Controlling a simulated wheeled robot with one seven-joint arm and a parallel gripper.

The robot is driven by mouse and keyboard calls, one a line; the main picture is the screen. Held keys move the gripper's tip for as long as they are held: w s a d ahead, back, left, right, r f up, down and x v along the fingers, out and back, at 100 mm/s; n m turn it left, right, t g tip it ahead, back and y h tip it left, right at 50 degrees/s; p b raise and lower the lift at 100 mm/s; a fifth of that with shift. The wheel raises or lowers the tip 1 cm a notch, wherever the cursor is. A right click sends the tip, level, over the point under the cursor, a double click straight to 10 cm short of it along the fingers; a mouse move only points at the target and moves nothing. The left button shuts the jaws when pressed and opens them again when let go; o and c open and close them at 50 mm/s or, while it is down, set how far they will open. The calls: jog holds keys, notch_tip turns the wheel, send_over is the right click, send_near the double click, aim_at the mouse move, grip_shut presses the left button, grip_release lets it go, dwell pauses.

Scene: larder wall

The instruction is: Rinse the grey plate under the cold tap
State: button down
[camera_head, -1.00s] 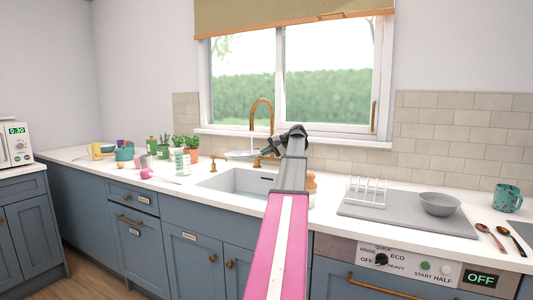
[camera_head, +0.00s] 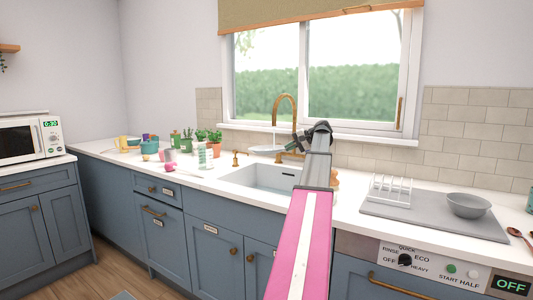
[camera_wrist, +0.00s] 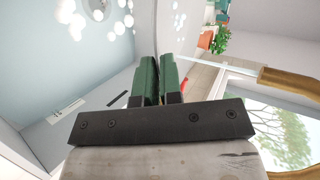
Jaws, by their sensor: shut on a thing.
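The grey plate (camera_head: 266,149) is level above the sink, under the spout of the brass tap (camera_head: 285,99). My gripper (camera_head: 291,147) reaches in from the right and is shut on its edge. In the wrist view the green fingers (camera_wrist: 160,80) are close together with the plate (camera_wrist: 183,32) beyond them. A thin pale stream runs from the tap (camera_wrist: 285,82) toward the plate, and white splash spots show on and below it. The sink basin (camera_head: 258,181) is below. My arm covers its right part.
Potted herbs (camera_head: 213,139), a glass (camera_head: 205,157) and a pink cup (camera_head: 169,166) stand left of the sink. A drainer (camera_head: 421,214) with a white rack (camera_head: 390,188) and grey bowl (camera_head: 468,205) lies right. The window is close behind the tap.

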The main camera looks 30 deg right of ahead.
jog(key=shift+s, duration=0.1)
jog(key=s, duration=0.7)
jog(key=shift+s, duration=0.4)
dwell(0.4)
dwell(0.6)
jog(key=shift+s+r, duration=0.1)
dwell(0.4)
jog(key=s+r, duration=0.4)
jog(key=s, duration=0.1)
dwell(0.5)
jog(key=shift+w+f, duration=0.1)
dwell(0.4)
